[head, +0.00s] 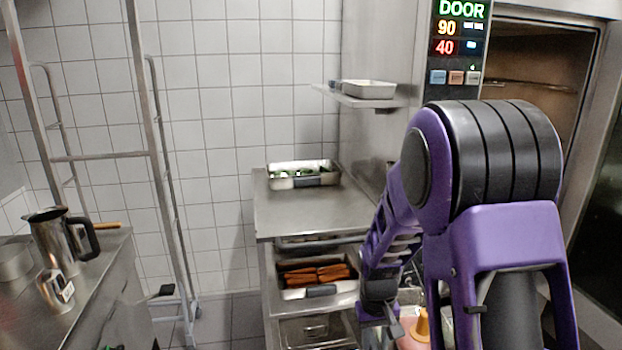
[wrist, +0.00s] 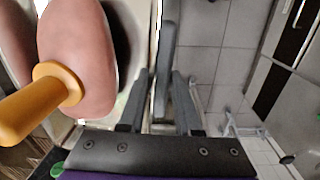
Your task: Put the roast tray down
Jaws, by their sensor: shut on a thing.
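My gripper (wrist: 162,105) is shut on the dark grey handle (wrist: 168,45) of the roast tray, which sits between its fingers. The tray's pale rim (wrist: 135,98) shows just left of the fingers in the wrist view. A pink roast (wrist: 88,45) lies in it, with a yellow-orange handled piece (wrist: 30,110) in front of or against it. In the head view my gripper (head: 380,318) points down at the right of the steel table. The roast (head: 410,322) shows partly beside it, and my arm and the frame's lower edge hide most of the tray.
The steel table (head: 290,218) has a bare front half; a tray with green food (head: 302,181) stands at its back. A tray of orange-brown food (head: 318,288) sits on the shelf below. An oven (head: 535,60) stands open at right. A counter with a jug (head: 58,240) is left.

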